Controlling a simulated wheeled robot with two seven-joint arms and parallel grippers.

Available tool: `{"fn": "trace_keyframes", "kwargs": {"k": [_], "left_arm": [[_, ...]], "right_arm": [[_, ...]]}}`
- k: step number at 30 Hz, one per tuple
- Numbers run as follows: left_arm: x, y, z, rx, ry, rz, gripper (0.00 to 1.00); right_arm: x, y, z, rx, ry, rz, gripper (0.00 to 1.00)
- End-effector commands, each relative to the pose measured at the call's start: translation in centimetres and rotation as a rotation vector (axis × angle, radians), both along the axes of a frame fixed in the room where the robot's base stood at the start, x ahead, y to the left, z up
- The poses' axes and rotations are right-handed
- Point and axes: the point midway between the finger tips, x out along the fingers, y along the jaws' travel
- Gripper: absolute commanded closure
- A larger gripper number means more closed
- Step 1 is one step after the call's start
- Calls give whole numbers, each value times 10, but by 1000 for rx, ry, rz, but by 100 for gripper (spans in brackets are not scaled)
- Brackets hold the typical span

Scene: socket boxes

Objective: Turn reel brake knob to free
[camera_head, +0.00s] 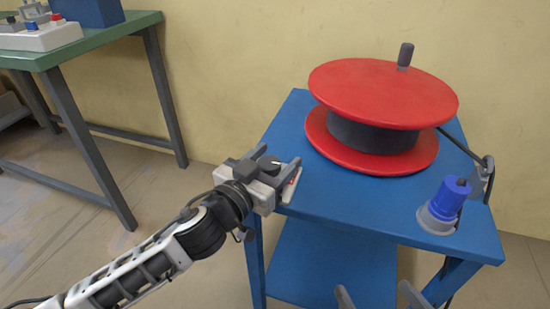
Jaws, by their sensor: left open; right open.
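A large reel stands on the blue table. It has two red discs (380,93) around a dark grey drum, and a dark crank handle (405,56) upright on top. My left gripper (277,163) is open at the table's front left corner, to the left of and nearer than the reel, apart from it. A small dark part with a white mark and a strip of red show at its fingers; I cannot tell whether either is the brake knob. My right gripper (378,297) is open at the bottom edge, only its fingertips showing, in front of the table.
The blue table (345,205) has bare top in front of the reel and a lower shelf. A blue plug in a grey base (443,207) stands at its right, near a black cable (466,150). A green bench (90,38) with a switch box (40,36) is at the back left.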

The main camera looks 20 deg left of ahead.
Motion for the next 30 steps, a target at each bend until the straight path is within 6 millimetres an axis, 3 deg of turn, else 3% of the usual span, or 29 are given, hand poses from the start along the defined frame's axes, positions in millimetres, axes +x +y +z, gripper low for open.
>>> {"fn": "trace_keyframes", "kwargs": {"k": [11,16,30], "left_arm": [[6,-2,0,0,1,0,40],[6,-2,0,0,1,0,84],[5,-2,3,1,2,-82,84]], "right_arm": [[0,1,1,2,-4,2,0],[0,1,1,2,-4,2,0],[-2,-1,3,-19,28,6,0]]}}
